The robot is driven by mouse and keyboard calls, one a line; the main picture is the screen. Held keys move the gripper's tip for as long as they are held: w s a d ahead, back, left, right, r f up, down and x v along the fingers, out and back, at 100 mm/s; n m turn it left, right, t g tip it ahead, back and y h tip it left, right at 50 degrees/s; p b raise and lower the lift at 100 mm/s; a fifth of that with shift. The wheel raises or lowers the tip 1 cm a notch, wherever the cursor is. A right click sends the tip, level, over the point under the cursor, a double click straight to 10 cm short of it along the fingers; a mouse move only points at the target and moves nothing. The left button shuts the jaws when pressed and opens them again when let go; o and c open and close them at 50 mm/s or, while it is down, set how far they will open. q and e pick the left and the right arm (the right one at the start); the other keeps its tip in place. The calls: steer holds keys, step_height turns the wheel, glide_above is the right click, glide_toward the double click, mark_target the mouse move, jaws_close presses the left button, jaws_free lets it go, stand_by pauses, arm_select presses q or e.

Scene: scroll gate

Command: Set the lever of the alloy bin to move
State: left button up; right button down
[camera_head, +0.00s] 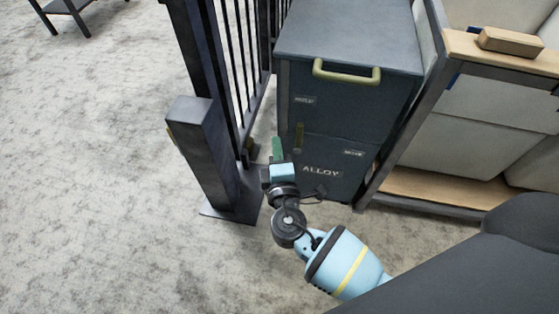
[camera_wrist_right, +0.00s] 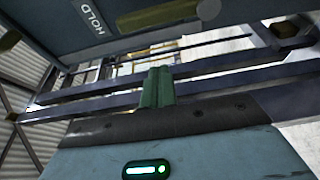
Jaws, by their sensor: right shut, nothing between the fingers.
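The alloy bin (camera_head: 335,120) is a dark blue-grey cabinet with an ALLOY label (camera_head: 321,171) low on its front. Its olive lever (camera_head: 298,137) stands roughly upright near the left side of the front, between a label at upper left (camera_head: 305,100) and one at lower right (camera_head: 353,153). The wrist view shows the olive lever (camera_wrist_right: 165,16) and a HOLD label (camera_wrist_right: 90,18) at the top. My right gripper (camera_head: 277,149) has green fingers, shut and empty, just left of the lever; they also show in the wrist view (camera_wrist_right: 157,88). Contact cannot be told. My left gripper is out of view.
A dark barred gate (camera_head: 240,60) and its thick post (camera_head: 205,150) stand close left of the bin and my gripper. A wood-edged shelf rack (camera_head: 440,188) stands close on the right. An olive handle (camera_head: 346,76) juts from the bin's upper front. Open carpet lies left.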

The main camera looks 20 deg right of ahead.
mark_target(299, 138)
steer(key=shift+w+d, duration=0.3)
steer(key=shift+d, duration=0.75)
steer(key=shift+w+d, duration=0.25)
steer(key=shift+d, duration=0.8)
